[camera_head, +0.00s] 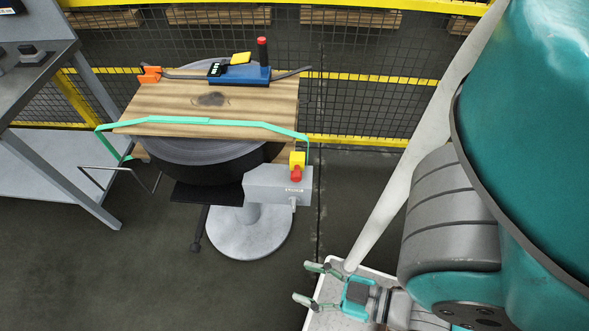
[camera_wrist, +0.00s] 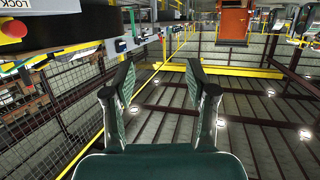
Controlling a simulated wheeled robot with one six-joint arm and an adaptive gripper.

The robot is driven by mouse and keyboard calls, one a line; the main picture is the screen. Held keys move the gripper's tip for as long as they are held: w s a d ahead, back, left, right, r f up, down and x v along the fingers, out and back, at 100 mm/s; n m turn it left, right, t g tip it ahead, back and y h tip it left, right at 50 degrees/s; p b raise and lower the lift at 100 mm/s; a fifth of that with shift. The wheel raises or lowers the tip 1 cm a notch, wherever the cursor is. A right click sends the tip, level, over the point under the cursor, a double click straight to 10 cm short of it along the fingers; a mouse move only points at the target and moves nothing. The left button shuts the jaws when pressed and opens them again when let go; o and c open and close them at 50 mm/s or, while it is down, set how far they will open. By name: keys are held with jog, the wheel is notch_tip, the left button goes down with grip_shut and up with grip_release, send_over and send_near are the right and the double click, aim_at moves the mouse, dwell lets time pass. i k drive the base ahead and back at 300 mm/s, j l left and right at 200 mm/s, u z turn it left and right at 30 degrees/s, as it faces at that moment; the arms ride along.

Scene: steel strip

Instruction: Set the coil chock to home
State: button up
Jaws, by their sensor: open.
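A dark round coil (camera_head: 200,165) stands on a grey pedestal (camera_head: 250,238) under a wooden board (camera_head: 165,97). Below the coil are a black plate (camera_head: 190,195) and a dark lever (camera_head: 201,228) that hangs down. I cannot tell for sure which part is the coil chock; no label for it is legible. My gripper (camera_head: 310,284) is at the bottom middle, right of and nearer than the pedestal, with its fingers pointing left. It is open and empty, apart from all these things. In the wrist view my gripper (camera_wrist: 160,82) has both fingers spread with nothing between them.
A grey box (camera_head: 276,187) with a yellow and red button sits right of the coil. A green strap (camera_head: 210,121) crosses the board, and a blue tool (camera_head: 238,75) lies on it. A workbench (camera_head: 35,70) stands left and a mesh fence (camera_head: 370,55) behind. The front floor is clear.

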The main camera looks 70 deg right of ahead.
aim_at(297, 160)
jog(key=k+j, duration=0.1)
jog(key=j, duration=0.2)
jog(key=k+j+z, duration=0.1)
jog(key=j, duration=0.25)
jog(key=k+j, duration=0.15)
jog(key=j, duration=0.15)
jog(key=k+j+z, duration=0.1)
jog(key=j, duration=0.25)
